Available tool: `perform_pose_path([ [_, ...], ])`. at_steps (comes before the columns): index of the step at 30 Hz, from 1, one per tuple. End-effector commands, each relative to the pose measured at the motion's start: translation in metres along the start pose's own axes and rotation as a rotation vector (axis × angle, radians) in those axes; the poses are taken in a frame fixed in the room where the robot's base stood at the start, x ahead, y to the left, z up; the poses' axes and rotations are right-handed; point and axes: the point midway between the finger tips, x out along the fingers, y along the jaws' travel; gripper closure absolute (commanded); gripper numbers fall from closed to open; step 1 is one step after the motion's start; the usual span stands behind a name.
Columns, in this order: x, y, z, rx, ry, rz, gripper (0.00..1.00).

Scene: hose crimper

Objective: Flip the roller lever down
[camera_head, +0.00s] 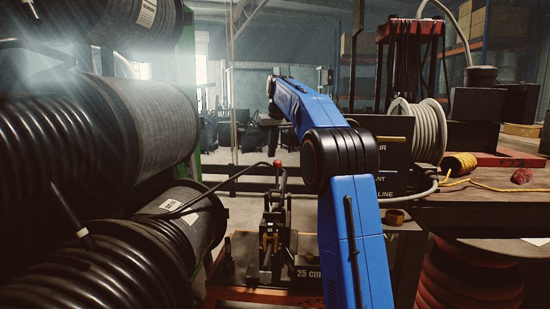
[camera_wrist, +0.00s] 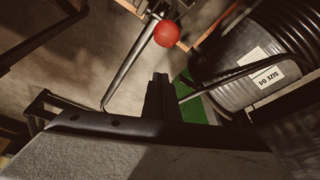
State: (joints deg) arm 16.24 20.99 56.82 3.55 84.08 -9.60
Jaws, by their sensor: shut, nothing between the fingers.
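The roller lever ends in a red ball knob (camera_head: 277,164), standing up above the dark crimper frame (camera_head: 270,235) in the head view. In the wrist view the red ball (camera_wrist: 166,34) shows near the top, just beyond my fingertips. My gripper (camera_wrist: 160,80) is shut and empty, pointing toward the ball with a visible gap in the picture. I cannot tell the real distance to it. In the head view my blue arm stretches forward above and right of the lever. My fingertips cannot be made out clearly there.
Large black hose reels (camera_head: 140,125) fill the left side. A thin dark rod (camera_head: 228,184) runs from near the knob toward them. A workbench (camera_head: 480,207) with a grey hose coil (camera_head: 428,130) stands on the right. Bare floor lies behind the crimper.

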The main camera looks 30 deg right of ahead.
Motion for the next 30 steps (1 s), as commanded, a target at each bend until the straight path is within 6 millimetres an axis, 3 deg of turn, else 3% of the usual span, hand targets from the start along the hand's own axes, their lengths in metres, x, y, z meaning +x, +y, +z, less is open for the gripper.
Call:
perform_pose_path([
  [3,0.022,0.0,0.001,0.0,-0.003,-0.001,1.0],
  [15,0.008,0.0,0.035,0.001,0.0,0.0,1.0],
  [30,0.007,0.0,0.038,0.0,0.001,0.0,1.0],
])
